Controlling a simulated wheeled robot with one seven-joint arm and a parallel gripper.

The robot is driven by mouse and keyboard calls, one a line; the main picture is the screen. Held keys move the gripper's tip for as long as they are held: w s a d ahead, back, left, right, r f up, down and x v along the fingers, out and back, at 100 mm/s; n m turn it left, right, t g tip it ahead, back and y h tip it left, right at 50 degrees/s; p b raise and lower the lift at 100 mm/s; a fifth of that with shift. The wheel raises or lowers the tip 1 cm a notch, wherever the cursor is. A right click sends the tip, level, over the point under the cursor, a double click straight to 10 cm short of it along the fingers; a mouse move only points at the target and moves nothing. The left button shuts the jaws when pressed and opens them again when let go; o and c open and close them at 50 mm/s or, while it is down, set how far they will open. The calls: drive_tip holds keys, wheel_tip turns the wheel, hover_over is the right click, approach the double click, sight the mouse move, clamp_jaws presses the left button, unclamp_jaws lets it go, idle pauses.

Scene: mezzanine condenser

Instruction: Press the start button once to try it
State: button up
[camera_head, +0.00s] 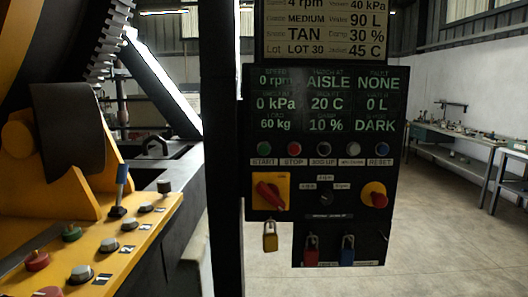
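The control panel (258,110) hangs upright on a dark post, to the right of the picture's middle. The green start button (264,148) is at the left end of a row of buttons under the green-lettered display, with a START label (264,162) below it. The red stop button (294,148) is directly to its right. A dark button, a grey button and a blue reset button (382,148) follow. The display (327,104) reads 0 rpm, 0 kPa, 20 C, 60 kg, NONE and DARK. My gripper is not in view.
Below the buttons are a red rotary handle (269,194) on yellow, a red knob (374,195) on yellow, and yellow, red and blue padlocks (347,249). A yellow console (130,240) with several buttons and a blue-tipped lever stands left. A bench (450,138) lines the right wall.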

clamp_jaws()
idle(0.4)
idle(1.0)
